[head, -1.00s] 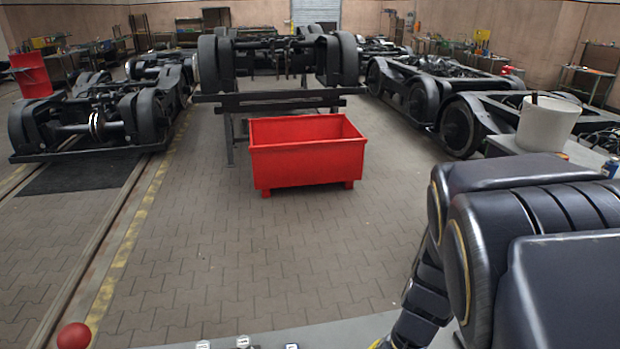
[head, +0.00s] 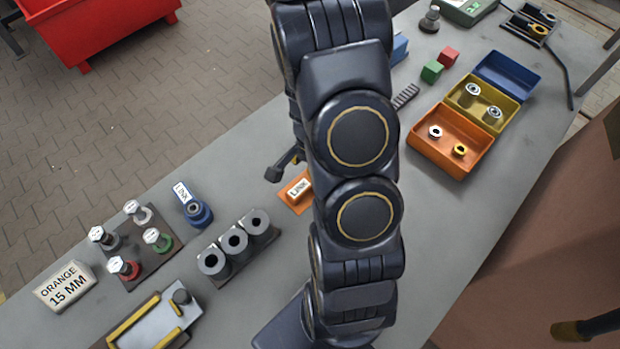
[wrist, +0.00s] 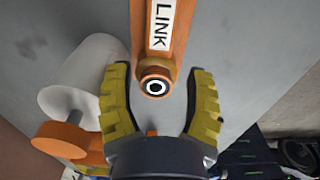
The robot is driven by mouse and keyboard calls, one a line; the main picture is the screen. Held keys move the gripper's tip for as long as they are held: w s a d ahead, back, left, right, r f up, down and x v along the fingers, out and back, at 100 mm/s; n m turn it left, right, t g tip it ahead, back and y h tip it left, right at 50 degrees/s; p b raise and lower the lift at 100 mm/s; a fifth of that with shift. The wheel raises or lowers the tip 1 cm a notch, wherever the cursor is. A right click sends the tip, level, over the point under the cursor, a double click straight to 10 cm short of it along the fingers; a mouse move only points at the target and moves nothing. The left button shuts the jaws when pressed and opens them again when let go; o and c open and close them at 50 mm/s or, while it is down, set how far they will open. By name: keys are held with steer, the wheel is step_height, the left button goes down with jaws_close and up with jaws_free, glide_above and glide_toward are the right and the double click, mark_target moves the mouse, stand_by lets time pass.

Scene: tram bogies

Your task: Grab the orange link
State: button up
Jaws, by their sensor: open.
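The orange link (wrist: 180,25) lies at the top centre of the wrist view, with a white LINK label and a ringed round end pointing toward my gripper. My gripper (wrist: 160,72) is open, and its yellow-padded fingers are on either side of that round end. Nothing is clamped; I cannot tell the height gap. In the head view the orange link (head: 290,202) is partly hidden behind my arm on the grey bench. A blue link (head: 198,212) with its own LINK label is to the left of it.
A block with three grey cylinders (head: 233,241) and a plate with several coloured pegs (head: 158,239) are to the left. An ORANGE 15 MM sign (head: 64,287) is beyond. Orange (head: 440,161), yellow (head: 458,102) and blue (head: 520,84) trays stand at right.

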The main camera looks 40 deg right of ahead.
steer(key=shift+s+d+f, duration=0.1)
steer(key=shift+f, duration=1.3)
steer(key=shift+s+d+f, duration=0.1)
steer(key=shift+f, duration=1.25)
steer(key=shift+w, duration=0.1)
steer(key=c, duration=0.9)
